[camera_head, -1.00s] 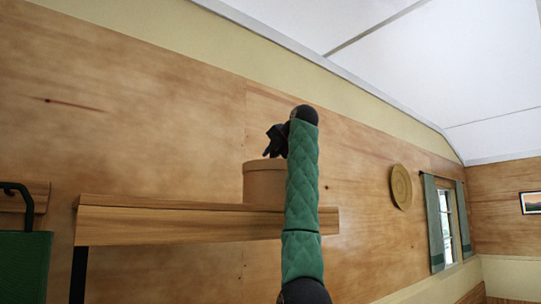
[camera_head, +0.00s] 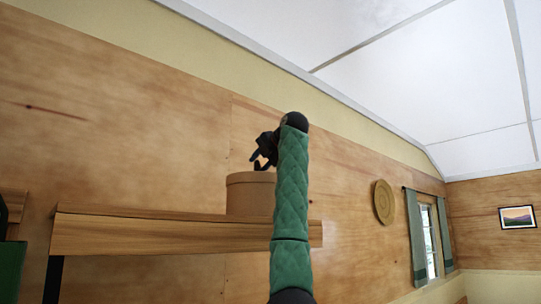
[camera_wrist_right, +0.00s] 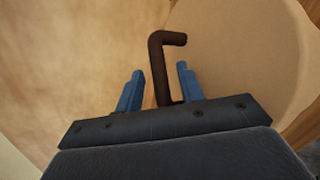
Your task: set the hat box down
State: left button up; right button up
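The hat box (camera_head: 250,196) is a tan round box standing upright on a wooden shelf (camera_head: 150,235), partly hidden behind my right arm. My right gripper (camera_head: 262,163) is just above its lid. In the right wrist view, the pale lid (camera_wrist_right: 235,60) lies behind the blue fingers (camera_wrist_right: 158,88). A dark bent handle (camera_wrist_right: 160,65) stands between the fingers, with a visible gap on each side, so the gripper looks open around it. My left gripper is not in view.
The shelf has free room left of the box; its right end is close to the box. The plywood wall is behind.

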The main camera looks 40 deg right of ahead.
jog(key=b+v, duration=0.2)
jog(key=v, duration=0.6)
jog(key=shift+b, duration=0.3)
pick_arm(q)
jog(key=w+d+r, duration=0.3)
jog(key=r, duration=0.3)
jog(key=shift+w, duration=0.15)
pick_arm(e)
jog(key=shift+s+a+r, duration=0.1)
jog(key=shift+s+r, duration=0.2)
jog(key=shift+s, duration=0.2)
